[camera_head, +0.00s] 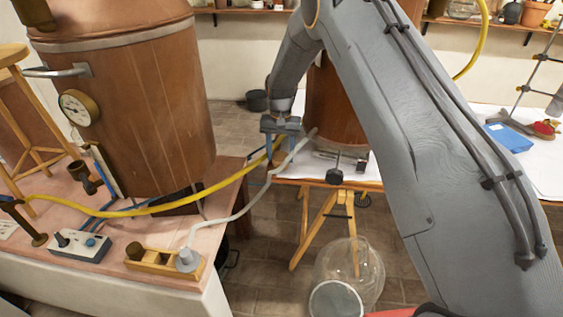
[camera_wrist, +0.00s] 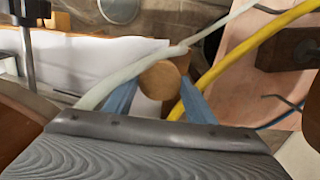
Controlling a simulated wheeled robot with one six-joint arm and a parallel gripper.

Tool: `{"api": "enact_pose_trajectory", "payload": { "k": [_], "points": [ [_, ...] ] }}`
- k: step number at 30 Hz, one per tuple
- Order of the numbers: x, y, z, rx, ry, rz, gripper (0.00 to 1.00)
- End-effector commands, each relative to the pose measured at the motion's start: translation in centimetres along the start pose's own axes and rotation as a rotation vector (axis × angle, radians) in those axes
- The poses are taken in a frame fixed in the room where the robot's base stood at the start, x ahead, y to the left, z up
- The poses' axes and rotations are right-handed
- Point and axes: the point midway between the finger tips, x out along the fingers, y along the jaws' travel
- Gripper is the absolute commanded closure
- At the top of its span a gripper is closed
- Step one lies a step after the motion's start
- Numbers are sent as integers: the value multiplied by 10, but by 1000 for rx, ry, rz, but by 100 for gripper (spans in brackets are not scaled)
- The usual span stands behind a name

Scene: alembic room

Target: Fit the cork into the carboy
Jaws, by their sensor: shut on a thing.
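The cork (camera_wrist: 160,80) is a light brown round piece in the wrist view. The two blue fingers of my gripper (camera_wrist: 163,98) are closed on it from both sides. In the head view, my gripper (camera_head: 281,148) hangs at the near left corner of the white-topped table; the cork is hard to make out there. The carboy (camera_head: 358,258) is a clear round glass vessel low on the floor, right of and below my gripper. A grey disc with a pale rim (camera_head: 336,301) shows in front of it; I cannot tell whether it is the carboy's mouth.
A pale hose (camera_head: 240,211) and a yellow hose (camera_head: 160,207) pass close by my gripper. A copper vessel (camera_head: 150,110) stands on the pink-topped bench at left, near a wooden block (camera_head: 150,262). The white-topped table (camera_head: 480,150) has wooden trestle legs. Some floor between is open.

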Motion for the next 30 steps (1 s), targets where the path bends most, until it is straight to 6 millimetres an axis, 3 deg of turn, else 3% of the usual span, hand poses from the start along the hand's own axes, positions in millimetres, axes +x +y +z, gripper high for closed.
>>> {"api": "enact_pose_trajectory", "payload": {
  "k": [30],
  "points": [
    [-32,0,0,0,1,0,68]
  ]
}}
